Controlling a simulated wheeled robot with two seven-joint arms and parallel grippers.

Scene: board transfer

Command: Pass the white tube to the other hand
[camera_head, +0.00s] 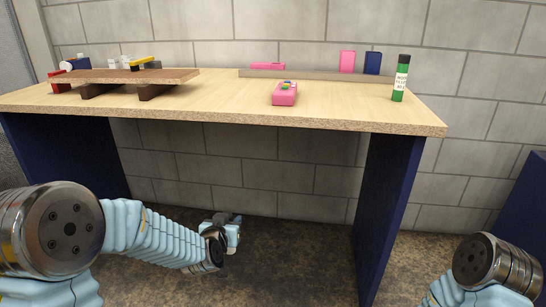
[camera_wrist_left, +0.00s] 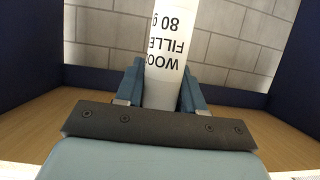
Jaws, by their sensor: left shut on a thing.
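The white tube (camera_wrist_left: 172,45) is printed with black lettering that reads upside down, "WOOD FILLER 80 g". In the left wrist view it stands out away from my left gripper (camera_wrist_left: 160,88), with one blue finger on each side. The fingers are shut on its near end, and its far end runs out of the top of the picture. In the head view my left gripper (camera_head: 228,225) is low, in front of the table's open space and below the tabletop. I cannot make out the tube there. My right gripper is outside the views; only part of my right arm shows at lower right.
The wooden table (camera_head: 230,112) has dark blue side panels (camera_head: 388,205). On it are a raised board (camera_head: 125,75) with small items, a pink block (camera_head: 284,95), a green tube with a white label (camera_head: 400,80), and pink and blue boxes (camera_head: 373,62) behind a low rail.

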